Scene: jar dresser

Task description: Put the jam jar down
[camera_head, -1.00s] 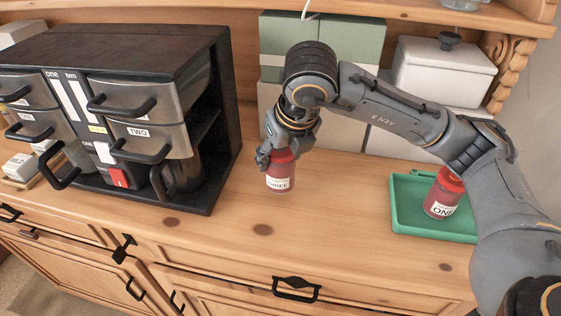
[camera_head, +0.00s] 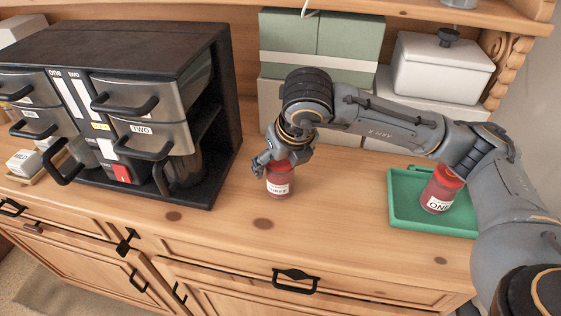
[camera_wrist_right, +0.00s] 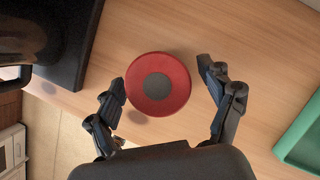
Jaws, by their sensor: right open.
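A red jam jar with a white label (camera_head: 280,187) stands upright on the wooden dresser top, between the black cabinet and the green tray. In the right wrist view its round red lid with a dark centre (camera_wrist_right: 158,84) lies between my fingers, with a gap on each side. My right gripper (camera_head: 268,163) is open around the top of this jar. In the wrist view the gripper (camera_wrist_right: 162,88) shows both fingers spread. A second red jar, labelled ONE (camera_head: 440,190), stands in the green tray (camera_head: 402,208). My left gripper is not in view.
The black cabinet (camera_head: 150,50) with metal drawers and black handles stands at the left. Green boxes (camera_head: 345,40) and a white lidded container (camera_head: 440,72) stand behind my right arm. The dresser top in front of the jar is clear.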

